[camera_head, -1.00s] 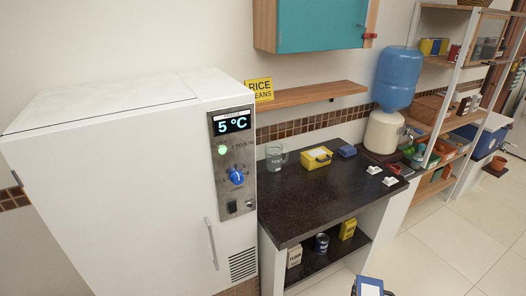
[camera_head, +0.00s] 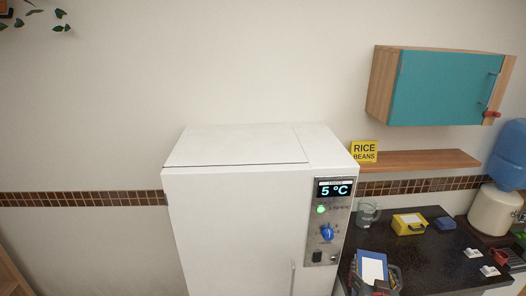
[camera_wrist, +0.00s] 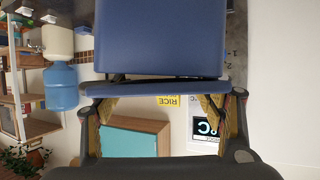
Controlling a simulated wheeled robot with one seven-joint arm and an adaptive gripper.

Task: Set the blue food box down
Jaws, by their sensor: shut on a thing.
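The blue food box (camera_head: 372,264) has a white panel and shows at the bottom of the head view, in front of the dark counter. My gripper (camera_head: 377,284) is shut on it; the box appears held in the air, though its gap to the counter cannot be judged. In the wrist view the blue box (camera_wrist: 160,38) fills the upper middle, with its rim between the two fingers of my gripper (camera_wrist: 163,98). The dark counter (camera_head: 425,257) is partly hidden behind the box.
A white fridge (camera_head: 240,220) reading 5 °C stands left of the counter. A shelf (camera_head: 420,161) and teal cabinet (camera_head: 445,88) hang above.

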